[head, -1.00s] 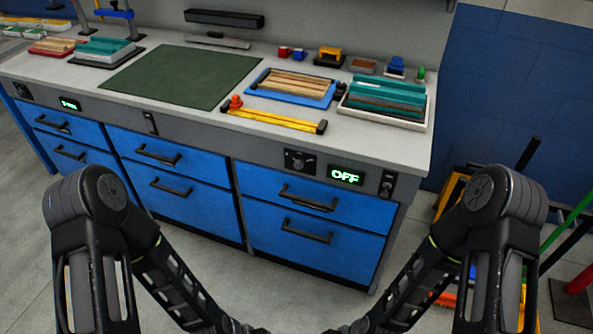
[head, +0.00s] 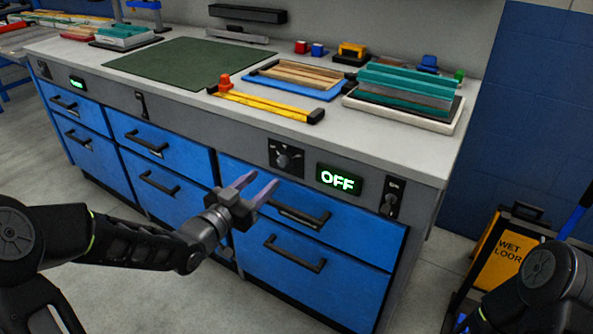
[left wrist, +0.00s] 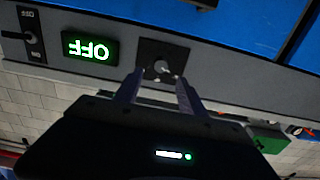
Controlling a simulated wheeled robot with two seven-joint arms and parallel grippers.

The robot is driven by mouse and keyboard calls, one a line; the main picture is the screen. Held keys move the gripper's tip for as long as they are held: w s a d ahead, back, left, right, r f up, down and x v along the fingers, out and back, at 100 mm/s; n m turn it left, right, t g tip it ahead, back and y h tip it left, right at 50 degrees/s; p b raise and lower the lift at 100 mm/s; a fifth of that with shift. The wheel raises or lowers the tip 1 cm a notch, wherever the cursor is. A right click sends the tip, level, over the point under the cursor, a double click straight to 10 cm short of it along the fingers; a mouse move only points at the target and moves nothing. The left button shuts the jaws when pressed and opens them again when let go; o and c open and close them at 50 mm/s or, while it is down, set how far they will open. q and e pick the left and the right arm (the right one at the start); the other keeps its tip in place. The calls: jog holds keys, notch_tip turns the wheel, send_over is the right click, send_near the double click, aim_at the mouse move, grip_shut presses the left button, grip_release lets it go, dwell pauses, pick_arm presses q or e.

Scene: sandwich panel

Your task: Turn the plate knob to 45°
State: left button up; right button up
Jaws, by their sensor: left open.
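The plate knob (head: 286,158) is a round grey knob on a dark square plate in the grey front panel of the bench. Beside it on the right is a display (head: 338,180) with green-lit "OFF". My left gripper (head: 263,179) is open and empty, in front of the drawers and below-left of the knob in the head view. In the left wrist view the knob (left wrist: 161,68) shows between the two fingers, apart from them, and the display (left wrist: 90,48) appears upside down. The knob's exact angle is too small to read. My right gripper is not in view.
A switch (head: 393,198) sits right of the display. Drawer handles (head: 298,215) stick out below the panel. On the worktop are a yellow bar (head: 265,106), a blue tray (head: 297,84) and stacked teal pieces (head: 405,88). A wet-floor sign (head: 510,265) stands at right.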

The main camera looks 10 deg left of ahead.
aim_at(281, 163)
pick_arm(q)
jog(key=shift+s+a, duration=0.1)
jog(key=shift+a, duration=0.05)
jog(key=b+x, duration=0.1)
jog(key=x, duration=0.7)
jog(key=shift+s, duration=0.1)
jog(key=shift+c, duration=0.2)
grip_shut()
dwell(0.4)
